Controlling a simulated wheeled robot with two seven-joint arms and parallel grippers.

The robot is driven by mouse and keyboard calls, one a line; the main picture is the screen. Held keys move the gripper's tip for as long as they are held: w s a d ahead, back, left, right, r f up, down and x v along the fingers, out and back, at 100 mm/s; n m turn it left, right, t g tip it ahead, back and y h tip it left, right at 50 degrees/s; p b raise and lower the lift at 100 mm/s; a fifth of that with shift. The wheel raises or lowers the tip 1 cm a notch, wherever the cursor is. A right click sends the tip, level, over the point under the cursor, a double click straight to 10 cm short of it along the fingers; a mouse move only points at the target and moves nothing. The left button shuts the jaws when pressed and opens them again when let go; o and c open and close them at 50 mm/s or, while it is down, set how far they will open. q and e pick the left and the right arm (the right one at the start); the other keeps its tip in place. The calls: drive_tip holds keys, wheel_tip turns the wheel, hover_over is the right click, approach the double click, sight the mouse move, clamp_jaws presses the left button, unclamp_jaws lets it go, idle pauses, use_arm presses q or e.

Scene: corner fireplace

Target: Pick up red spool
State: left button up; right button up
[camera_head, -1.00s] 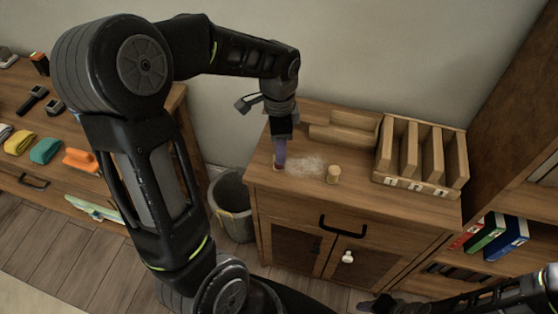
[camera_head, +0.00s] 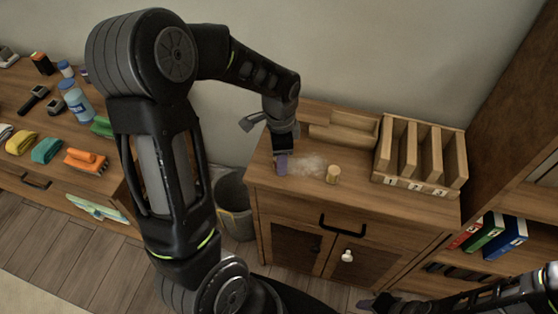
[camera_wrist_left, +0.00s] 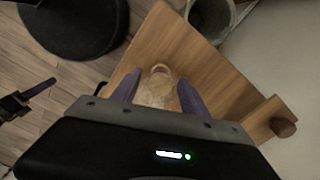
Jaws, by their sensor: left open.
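My left gripper (camera_head: 281,165) hangs low over the left part of the wooden cabinet top. In the left wrist view, its two purple fingers (camera_wrist_left: 160,95) are apart, with nothing clasped. In the head view, my gripper hides that spot.
A pale dusty patch (camera_head: 306,165) lies on the cabinet top (camera_head: 400,205). A slotted wooden rack (camera_head: 422,155) and a wooden tray (camera_head: 345,128) stand at the back. A bin (camera_head: 232,200) stands left of the cabinet. Cloths and bottles crowd the left table.

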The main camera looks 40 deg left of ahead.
use_arm(q)
drive_tip(key=shift+c, duration=0.5)
clamp_jaws()
